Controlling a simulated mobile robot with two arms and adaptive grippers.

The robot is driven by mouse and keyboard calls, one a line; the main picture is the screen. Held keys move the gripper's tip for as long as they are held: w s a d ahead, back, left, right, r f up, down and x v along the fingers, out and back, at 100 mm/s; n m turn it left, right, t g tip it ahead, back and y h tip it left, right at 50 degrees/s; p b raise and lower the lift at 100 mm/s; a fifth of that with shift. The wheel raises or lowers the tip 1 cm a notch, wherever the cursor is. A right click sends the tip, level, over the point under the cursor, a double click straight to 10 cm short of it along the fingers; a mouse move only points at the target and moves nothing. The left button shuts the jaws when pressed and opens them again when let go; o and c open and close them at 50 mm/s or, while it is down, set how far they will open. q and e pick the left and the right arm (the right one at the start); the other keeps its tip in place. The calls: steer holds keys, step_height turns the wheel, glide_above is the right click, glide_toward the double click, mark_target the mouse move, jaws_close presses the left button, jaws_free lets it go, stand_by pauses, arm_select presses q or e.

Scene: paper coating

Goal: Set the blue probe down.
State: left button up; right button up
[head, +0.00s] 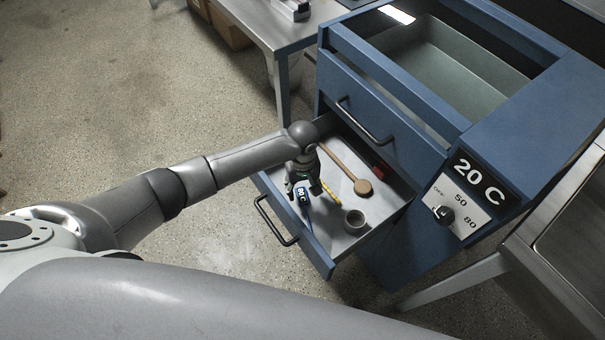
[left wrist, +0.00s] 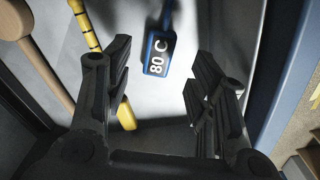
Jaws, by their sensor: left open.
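The blue probe (head: 302,196), with a dark display reading 80 C, is in the open drawer (head: 322,262), near its front. In the left wrist view the probe (left wrist: 157,56) shows against the pale drawer floor, its shaft running up out of frame. My left gripper (head: 303,184) is over the drawer, right at the probe. In the left wrist view its fingers (left wrist: 160,85) are spread, with the probe's display between and beyond them, apart from both. My right gripper is not in view.
The drawer also holds a wooden spoon (head: 362,187), a yellow banded stick (head: 331,197), a small grey cup (head: 355,219) and a red item (head: 379,172). The blue cabinet (head: 400,140) has an open basin on top and a dial panel reading 20 C (head: 478,180).

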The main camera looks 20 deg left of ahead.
arm_select(q)
step_height(320, 180, up, 7)
stand_by(0.3)
steer(key=shift+r, duration=0.15)
stand_by(0.3)
